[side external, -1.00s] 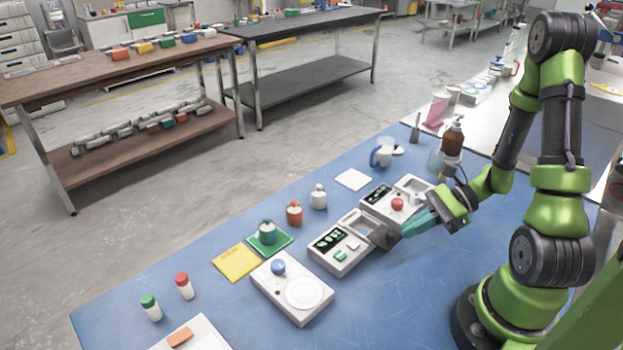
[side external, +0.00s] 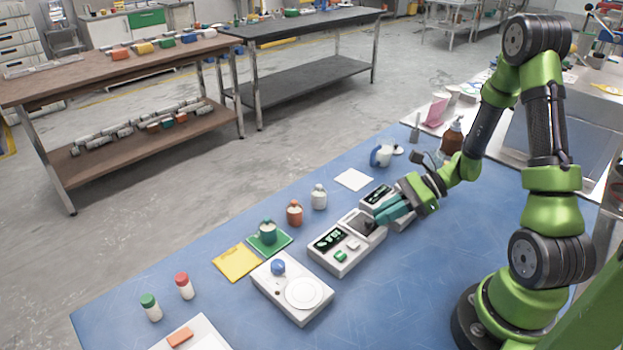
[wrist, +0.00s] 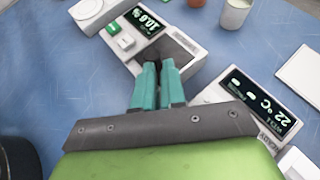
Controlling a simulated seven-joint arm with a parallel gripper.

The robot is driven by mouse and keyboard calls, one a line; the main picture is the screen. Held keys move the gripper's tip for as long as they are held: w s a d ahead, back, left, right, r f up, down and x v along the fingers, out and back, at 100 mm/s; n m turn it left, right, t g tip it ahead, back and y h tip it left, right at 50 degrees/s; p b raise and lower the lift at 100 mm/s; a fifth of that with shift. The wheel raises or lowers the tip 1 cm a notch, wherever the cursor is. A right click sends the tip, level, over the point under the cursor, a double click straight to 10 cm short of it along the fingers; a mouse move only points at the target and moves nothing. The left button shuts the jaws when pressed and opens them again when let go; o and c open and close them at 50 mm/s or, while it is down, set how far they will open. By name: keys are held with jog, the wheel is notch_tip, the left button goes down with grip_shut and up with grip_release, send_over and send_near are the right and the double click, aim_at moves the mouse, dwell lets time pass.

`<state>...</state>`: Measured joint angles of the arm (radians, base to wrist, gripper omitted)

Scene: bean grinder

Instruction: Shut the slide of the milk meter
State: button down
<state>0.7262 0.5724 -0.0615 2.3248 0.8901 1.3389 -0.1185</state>
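The meter with the slide is a pale grey box (side external: 345,262) with a lit screen, a green button and a white button. It also shows in the wrist view (wrist: 195,65). Its dark grey slide (wrist: 180,44) lies over the square well at the meter's end, and no large part of it sticks out past the casing. My gripper (wrist: 159,63) has its two teal fingers close together, with the tips at the slide's near edge. The side view shows the gripper (side external: 380,220) low over that end. Whether the tips touch the slide is hard to tell.
A second grey device (side external: 378,193) with a lit screen stands right beside the meter, partly behind my gripper. A white scale (side external: 292,290) stands at the other end. Small bottles (side external: 294,213) stand behind.

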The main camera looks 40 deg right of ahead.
jog(key=shift+w+a, duration=0.15)
jog(key=s+d, duration=0.2)
jog(key=d, duration=0.1)
jog(key=shift+s+d, duration=0.1)
jog(key=shift+d, duration=0.1)
jog(key=v, duration=1)
jog(key=n+g+h, duration=0.5)
jog(key=n+h, duration=0.1)
jog(key=n, duration=0.5)
send_near(399, 222)
jog(key=s+a+r, duration=0.3)
jog(key=a+r, duration=0.1)
jog(key=a+r+n+t+h, duration=0.2)
jog(key=a+r+n+t, duration=0.3)
jog(key=a+r+n, duration=0.4)
jog(key=a+r, duration=0.2)
jog(key=a, duration=0.1)
jog(key=shift+n+t, duration=0.3)
jog(key=shift+n, duration=0.1)
jog(key=shift+s+r, duration=0.1)
jog(key=shift+s, duration=0.05)
